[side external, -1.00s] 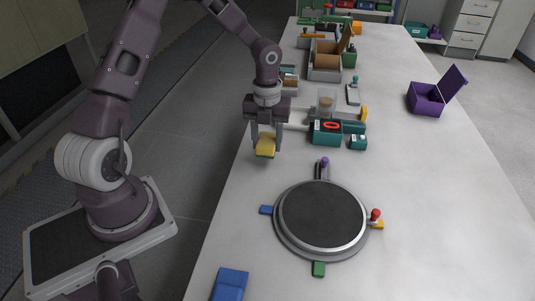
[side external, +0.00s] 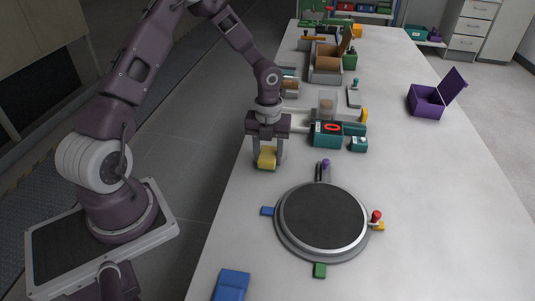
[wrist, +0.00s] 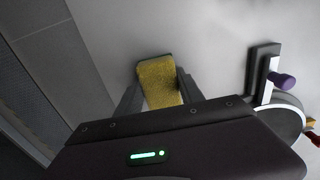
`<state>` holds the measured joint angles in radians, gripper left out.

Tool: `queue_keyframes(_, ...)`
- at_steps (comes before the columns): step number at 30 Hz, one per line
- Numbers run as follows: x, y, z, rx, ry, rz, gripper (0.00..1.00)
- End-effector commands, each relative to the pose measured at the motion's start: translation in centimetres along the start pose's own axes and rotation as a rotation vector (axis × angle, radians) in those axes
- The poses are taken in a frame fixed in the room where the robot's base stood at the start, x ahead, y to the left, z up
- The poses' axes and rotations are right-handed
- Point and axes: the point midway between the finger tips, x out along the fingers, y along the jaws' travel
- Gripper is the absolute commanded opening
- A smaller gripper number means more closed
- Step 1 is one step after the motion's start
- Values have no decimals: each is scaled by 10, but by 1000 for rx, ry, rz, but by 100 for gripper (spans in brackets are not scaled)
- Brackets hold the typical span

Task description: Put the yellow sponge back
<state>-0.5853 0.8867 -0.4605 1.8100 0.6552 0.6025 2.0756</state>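The yellow sponge (side external: 267,157) has a thin green layer on one face. It is between the fingers of my gripper (side external: 268,155), which is shut on it, near the table's left edge. In the wrist view the sponge (wrist: 160,82) sits between the two dark fingers (wrist: 158,92), its green strip at the far end. The sponge is low over the table; I cannot tell whether it touches the surface.
A round turntable (side external: 322,217) with coloured tabs stands just right and in front of the gripper. A teal box (side external: 328,140) and other small containers stand behind it. A purple open box (side external: 427,101) is at the right. A blue block (side external: 230,284) lies near the front edge.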

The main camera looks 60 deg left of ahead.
Motion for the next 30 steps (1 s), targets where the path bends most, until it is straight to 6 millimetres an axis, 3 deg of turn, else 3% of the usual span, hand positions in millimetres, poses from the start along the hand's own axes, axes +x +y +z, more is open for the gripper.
queue_keyframes(1,11,3,-2,1,11,2,66)
queue_keyframes(5,3,3,-1,1,9,2,66)
queue_keyframes(15,-89,2,1,-3,5,-1,66)
queue_keyframes(23,-128,2,-4,-25,0,7,66)
queue_keyframes(26,-154,4,-24,-202,-62,35,66)
queue_keyframes(30,-213,18,-84,-752,-215,-15,66)
